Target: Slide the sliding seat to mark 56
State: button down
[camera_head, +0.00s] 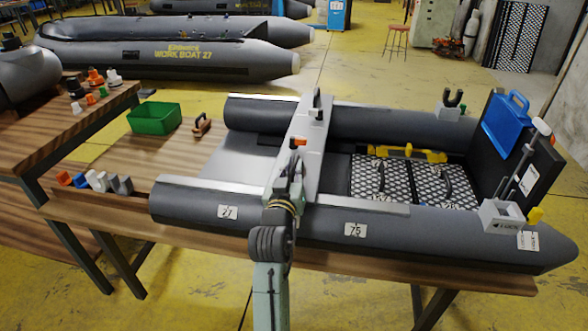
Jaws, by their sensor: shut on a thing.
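The sliding seat (309,124) is a pale grey plank lying across both tubes of the dark grey inflatable boat (390,226). A dark upright handle (317,104) stands near its far end. My gripper (297,168) is at the near part of the seat, shut, its fingers largely hidden by my own arm. An orange-topped piece (298,142) shows just beyond it. The near tube carries a plate reading 27 (228,211) left of my arm and a plate reading 75 (355,229) right of it. No plate reading 56 can be made out; my arm covers part of the tube.
The boat lies on a wooden bench (140,172) with a green bin (154,118), a wooden-handled tool (202,125) and several small fittings on the left. Pale rails (362,206) run along the tubes. A yellow tool (410,152) and blue canister (506,122) are to the right.

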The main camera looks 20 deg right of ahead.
jog(key=shift+s+d+f, duration=0.1)
jog(key=shift+s+d, duration=0.1)
jog(key=shift+d, duration=0.1)
jog(key=c, duration=1.6)
grip_release()
jog(key=v, duration=1.2)
